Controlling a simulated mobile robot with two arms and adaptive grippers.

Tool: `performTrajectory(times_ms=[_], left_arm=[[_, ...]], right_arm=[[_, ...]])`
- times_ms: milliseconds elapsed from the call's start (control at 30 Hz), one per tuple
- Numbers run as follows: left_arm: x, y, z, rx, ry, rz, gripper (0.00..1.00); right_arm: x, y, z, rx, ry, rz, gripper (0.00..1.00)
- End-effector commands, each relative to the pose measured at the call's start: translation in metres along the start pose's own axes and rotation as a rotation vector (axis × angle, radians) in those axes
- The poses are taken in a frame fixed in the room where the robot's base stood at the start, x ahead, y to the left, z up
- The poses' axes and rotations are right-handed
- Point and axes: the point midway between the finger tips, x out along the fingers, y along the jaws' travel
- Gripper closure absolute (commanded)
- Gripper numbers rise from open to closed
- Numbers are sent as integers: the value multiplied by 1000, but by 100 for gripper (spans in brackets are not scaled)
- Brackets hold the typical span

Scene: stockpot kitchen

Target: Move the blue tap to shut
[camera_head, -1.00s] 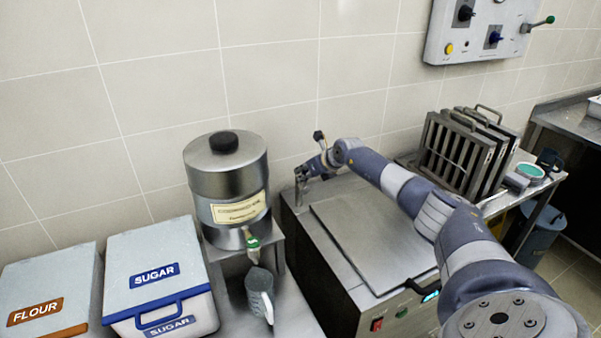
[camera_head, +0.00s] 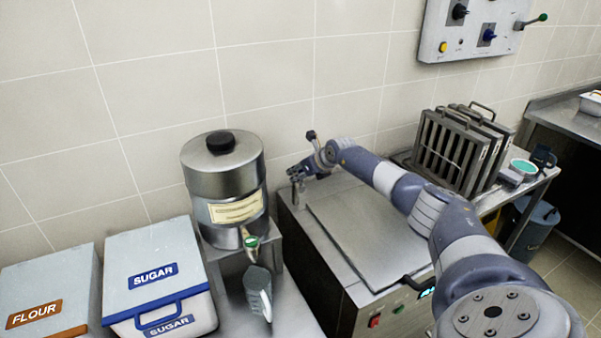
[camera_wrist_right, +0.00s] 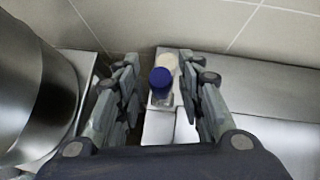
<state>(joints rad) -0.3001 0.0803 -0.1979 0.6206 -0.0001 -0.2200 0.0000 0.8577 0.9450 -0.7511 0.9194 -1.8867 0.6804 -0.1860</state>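In the right wrist view, a round blue knob (camera_wrist_right: 161,77), which looks like the blue tap, sits on a short pale stem between my fingers. My right gripper (camera_wrist_right: 158,92) is open, one finger on each side of it, with no visible contact. In the head view, my right gripper (camera_head: 294,173) is at the back left corner of the steel machine (camera_head: 350,222), over a short metal post (camera_head: 297,190). The blue knob is hidden there, so I cannot tell its turned position. My left gripper is not in view.
A steel urn (camera_head: 222,180) with a green-handled tap (camera_head: 251,242) stands close left of the gripper. A cream round thing (camera_wrist_right: 167,62) lies just behind the blue knob. The tiled wall is close behind.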

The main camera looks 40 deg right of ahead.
Motion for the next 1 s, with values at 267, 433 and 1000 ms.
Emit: performTrajectory(times_ms=[267,433,1000], left_arm=[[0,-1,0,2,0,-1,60],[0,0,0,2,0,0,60],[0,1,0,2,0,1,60]], right_arm=[[-10,-1,1,-1,-2,-1,65],[-30,-1,0,-3,0,-1,65],[-111,-1,-1,-1,1,-1,65]])
